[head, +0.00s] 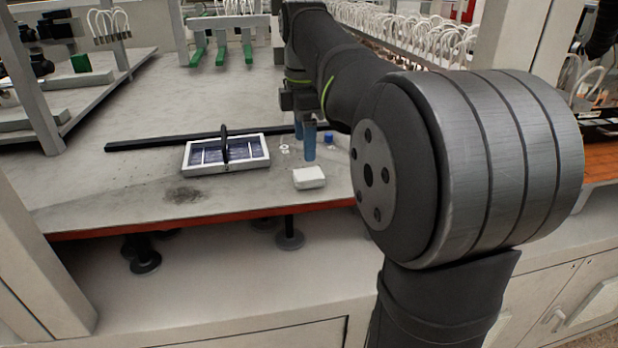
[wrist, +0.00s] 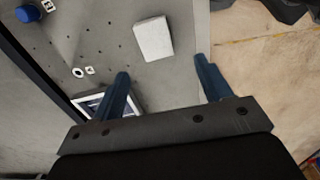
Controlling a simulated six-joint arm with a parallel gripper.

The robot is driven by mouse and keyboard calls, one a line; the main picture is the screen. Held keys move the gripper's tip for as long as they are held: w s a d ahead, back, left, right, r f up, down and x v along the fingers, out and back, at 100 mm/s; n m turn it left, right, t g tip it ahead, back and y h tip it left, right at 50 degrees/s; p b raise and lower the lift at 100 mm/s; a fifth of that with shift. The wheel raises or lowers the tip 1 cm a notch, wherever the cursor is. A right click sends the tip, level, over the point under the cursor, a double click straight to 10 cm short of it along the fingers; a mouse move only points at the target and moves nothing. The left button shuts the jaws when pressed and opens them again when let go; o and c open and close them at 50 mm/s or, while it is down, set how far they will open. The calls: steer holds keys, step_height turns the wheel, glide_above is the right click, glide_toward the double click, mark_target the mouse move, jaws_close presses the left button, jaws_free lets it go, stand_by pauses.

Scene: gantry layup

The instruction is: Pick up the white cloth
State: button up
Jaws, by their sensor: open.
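The white cloth (head: 309,177) is a small folded block lying on the grey table near its front edge. It also shows in the wrist view (wrist: 153,39), beyond the fingertips and between their lines. My gripper (wrist: 161,66) is open and empty, with two blue fingers spread apart. In the head view my gripper (head: 306,142) points down just behind the cloth, apart from it. My arm hides part of the table to the right.
A white-framed panel with a black handle (head: 226,154) lies left of the cloth. A black bar (head: 165,142) lies behind it. White rings (head: 285,149) and a blue cap (head: 329,137) are near my gripper. The table's orange front edge (head: 150,226) is close to the cloth.

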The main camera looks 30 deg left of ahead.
mark_target(308, 173)
step_height(308, 173, down, 3)
steer(key=shift+w+f, duration=0.25)
steer(key=shift+f, duration=1.05)
steer(key=shift+w+f, duration=0.25)
steer(key=shift+f, duration=1.05)
steer(key=c, duration=1.1)
steer(key=shift+o, duration=0.2)
steer(key=shift+r, duration=0.1)
steer(key=shift+r, duration=0.65)
step_height(308, 173, up, 3)
steer(key=w+d+r, duration=0.2)
steer(key=d+r, duration=0.4)
steer(key=d, duration=0.5)
steer(key=shift+w+d+r, duration=0.25)
steer(key=shift+w, duration=0.05)
